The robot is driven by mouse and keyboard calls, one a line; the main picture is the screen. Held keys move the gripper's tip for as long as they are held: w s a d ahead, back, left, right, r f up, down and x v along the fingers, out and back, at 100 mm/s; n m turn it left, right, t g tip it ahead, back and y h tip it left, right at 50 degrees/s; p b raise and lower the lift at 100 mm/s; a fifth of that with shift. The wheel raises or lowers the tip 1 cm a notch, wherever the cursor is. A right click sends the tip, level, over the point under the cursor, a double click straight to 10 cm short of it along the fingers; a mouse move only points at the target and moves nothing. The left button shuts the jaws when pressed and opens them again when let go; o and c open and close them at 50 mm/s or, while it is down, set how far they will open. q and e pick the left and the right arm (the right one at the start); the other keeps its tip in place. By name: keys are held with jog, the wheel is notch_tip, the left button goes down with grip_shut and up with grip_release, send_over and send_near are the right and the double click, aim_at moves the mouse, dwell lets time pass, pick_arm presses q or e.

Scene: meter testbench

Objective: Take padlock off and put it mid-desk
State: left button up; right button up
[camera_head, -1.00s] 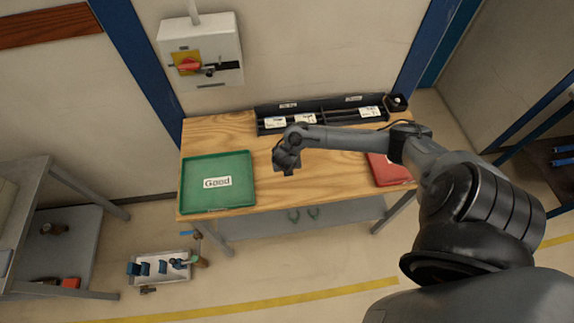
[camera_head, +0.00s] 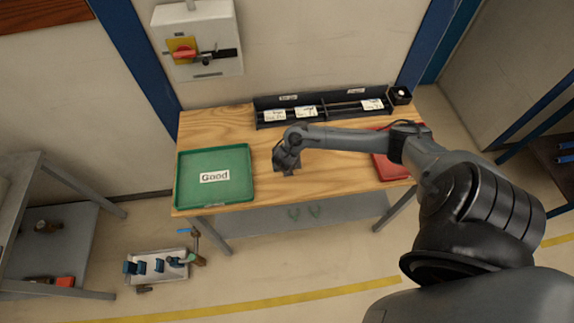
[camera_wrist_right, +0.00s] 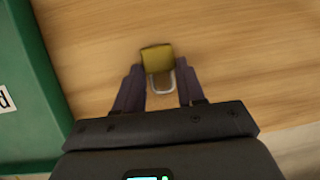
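The padlock (camera_wrist_right: 157,58) has a brass body and a pale metal shackle. In the right wrist view it sits between the fingers of my right gripper (camera_wrist_right: 160,76), which look closed against its sides, with the shackle toward the palm. In the head view this gripper (camera_head: 287,160) points down over the middle of the wooden desk (camera_head: 330,178); the padlock is hidden there. I cannot tell whether the padlock touches the desktop. My left gripper is not in view.
A green tray (camera_head: 238,190) labelled Good lies on the desk's left, and a red tray (camera_head: 389,170) on its right, partly behind my arm. A black divided rack (camera_head: 330,110) stands along the back. A wall switch box (camera_head: 218,18) with a red knob (camera_head: 184,52) hangs above.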

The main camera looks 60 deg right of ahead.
jog(key=o, duration=0.5)
